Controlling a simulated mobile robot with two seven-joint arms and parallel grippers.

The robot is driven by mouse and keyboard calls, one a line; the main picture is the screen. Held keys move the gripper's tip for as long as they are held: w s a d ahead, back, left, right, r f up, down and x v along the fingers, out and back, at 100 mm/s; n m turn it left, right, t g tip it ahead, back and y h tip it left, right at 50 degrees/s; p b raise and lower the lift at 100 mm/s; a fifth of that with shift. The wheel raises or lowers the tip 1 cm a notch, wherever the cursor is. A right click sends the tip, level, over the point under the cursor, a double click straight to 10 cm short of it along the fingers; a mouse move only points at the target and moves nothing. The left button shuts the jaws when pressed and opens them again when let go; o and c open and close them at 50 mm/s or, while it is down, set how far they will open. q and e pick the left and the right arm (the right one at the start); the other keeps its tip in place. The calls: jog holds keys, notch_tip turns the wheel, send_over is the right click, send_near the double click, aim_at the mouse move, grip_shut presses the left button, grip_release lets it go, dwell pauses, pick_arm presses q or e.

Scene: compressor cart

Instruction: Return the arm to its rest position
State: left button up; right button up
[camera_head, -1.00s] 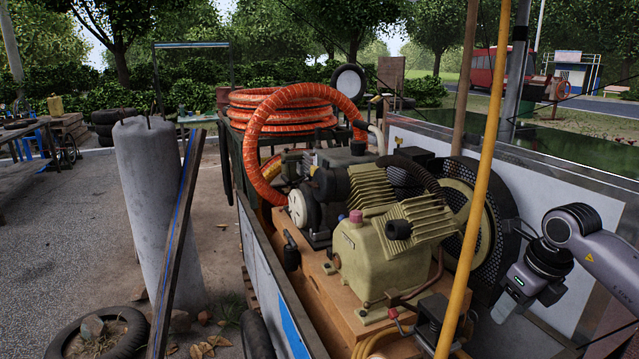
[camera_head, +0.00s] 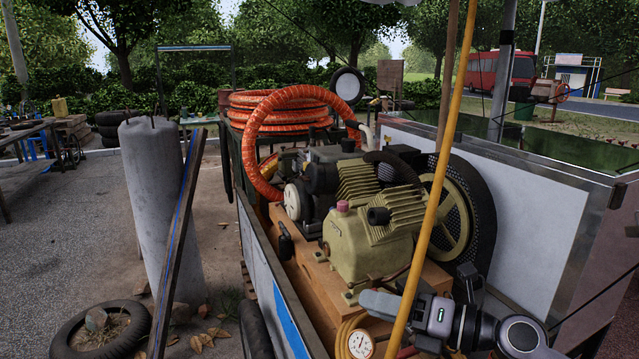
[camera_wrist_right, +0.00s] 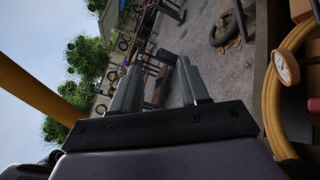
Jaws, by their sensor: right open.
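My right arm comes in low at the right of the head view. My right gripper (camera_head: 392,318) points left, over the front end of the compressor cart. Its grey fingers stand apart in the wrist view (camera_wrist_right: 160,72), with nothing between them. The yellow pole (camera_head: 436,205) passes in front of the gripper in the head view. The green-beige compressor (camera_head: 365,245) sits on a wooden base just behind the gripper. My left gripper is not in view.
A round gauge (camera_head: 360,344) and a yellow hose (camera_wrist_right: 272,95) lie close to the gripper. The cart's white side panel (camera_head: 520,235) stands to the right. An orange hose coil (camera_head: 280,110) sits at the back. Open ground lies left around the concrete pillar (camera_head: 150,210).

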jog(key=s+d+r+m+t+h, duration=0.1)
jog(key=d+r+m+t+h, duration=0.3)
jog(key=m+t, duration=0.85)
jog(key=s+d+f+m+g+h, duration=0.4)
jog(key=d+f+m+h, duration=0.6)
jog(key=m, duration=0.6)
jog(key=s+d+f+m+g+h, duration=0.25)
jog(key=s+f+m+g, duration=0.3)
jog(key=s+f, duration=0.35)
jog(key=s+a+f+m+g+y, duration=0.1)
jog(key=s+f+g, duration=0.25)
jog(key=s, duration=0.45)
jog(key=s+a+f+m+g+y, duration=0.1)
jog(key=s+a+f+g, duration=0.1)
jog(key=s+g, duration=0.45)
jog(key=w+a+f+t+y+p, duration=0.1)
jog(key=w+a+f+t+p, duration=0.1)
jog(key=w+f+t, duration=0.3)
jog(key=shift+w+a+f+t+y, duration=0.4)
jog(key=shift+f+t, duration=0.75)
jog(key=shift+t, duration=0.85)
